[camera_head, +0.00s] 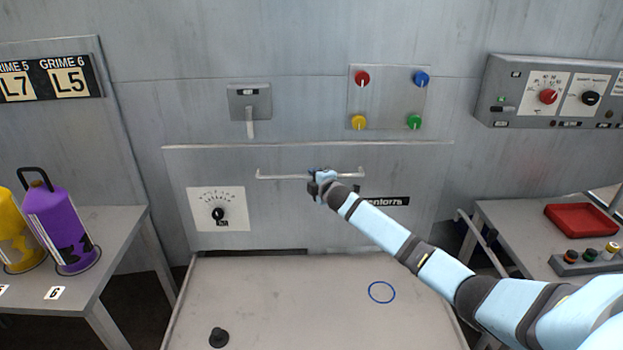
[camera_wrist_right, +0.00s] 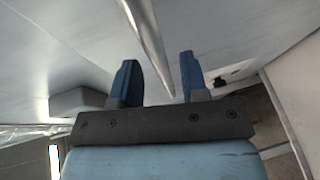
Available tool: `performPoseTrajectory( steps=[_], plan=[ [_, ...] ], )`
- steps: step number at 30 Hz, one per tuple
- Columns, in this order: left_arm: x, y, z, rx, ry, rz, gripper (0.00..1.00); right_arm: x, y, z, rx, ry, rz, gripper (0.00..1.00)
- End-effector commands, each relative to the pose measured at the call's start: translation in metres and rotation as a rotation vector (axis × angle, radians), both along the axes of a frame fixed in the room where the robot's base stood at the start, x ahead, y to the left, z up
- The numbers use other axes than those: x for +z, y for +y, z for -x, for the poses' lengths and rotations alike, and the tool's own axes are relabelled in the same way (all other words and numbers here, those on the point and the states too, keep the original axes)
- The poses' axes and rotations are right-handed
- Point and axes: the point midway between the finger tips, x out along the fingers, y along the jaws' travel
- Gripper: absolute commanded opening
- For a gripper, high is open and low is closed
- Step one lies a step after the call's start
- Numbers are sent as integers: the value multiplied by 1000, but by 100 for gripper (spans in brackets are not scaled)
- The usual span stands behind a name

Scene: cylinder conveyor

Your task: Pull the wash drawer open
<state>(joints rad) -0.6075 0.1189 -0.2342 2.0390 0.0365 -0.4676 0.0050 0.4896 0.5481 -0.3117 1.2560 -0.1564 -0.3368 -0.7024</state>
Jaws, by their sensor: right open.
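The wash drawer is a grey metal front (camera_head: 290,215) in the middle of the head view, and it looks shut. Its handle (camera_head: 283,177) is a thin horizontal metal bar near the top of the front. My right gripper (camera_head: 318,178) is at the middle of this bar and hides part of it. In the right wrist view the handle (camera_wrist_right: 150,45) runs between the two blue fingers of the right gripper (camera_wrist_right: 157,82). The fingers are apart, with gaps beside the bar. My left gripper is not in view.
A pale table (camera_head: 290,300) with a black knob (camera_head: 218,337) and a blue ring (camera_head: 381,292) lies below the drawer. A side table (camera_head: 110,230) holds a purple canister (camera_head: 62,230). A red tray (camera_head: 580,220) is at right. A dial plate (camera_head: 218,209) is on the front.

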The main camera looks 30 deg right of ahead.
Motion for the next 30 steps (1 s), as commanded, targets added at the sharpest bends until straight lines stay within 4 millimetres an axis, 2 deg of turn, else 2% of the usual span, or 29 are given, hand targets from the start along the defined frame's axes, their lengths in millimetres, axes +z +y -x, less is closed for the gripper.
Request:
performPoseTrajectory(
  steps=[6, 16, 17, 21, 22, 30],
  plan=[
    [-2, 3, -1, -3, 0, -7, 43, -3, -3, -19, 0, 0, -2, 41],
    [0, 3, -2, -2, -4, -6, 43, -5, -3, -22, 0, 1, -1, 41],
    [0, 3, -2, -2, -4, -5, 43, -5, -3, -22, 0, 1, -1, 36],
    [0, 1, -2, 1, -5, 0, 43, -5, -3, -22, 0, 1, -1, 4],
    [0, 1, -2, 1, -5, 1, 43, -5, -3, -22, 0, 1, -1, 0],
    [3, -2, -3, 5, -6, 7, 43, -4, -2, -19, 0, 1, -1, 0]
  ],
)
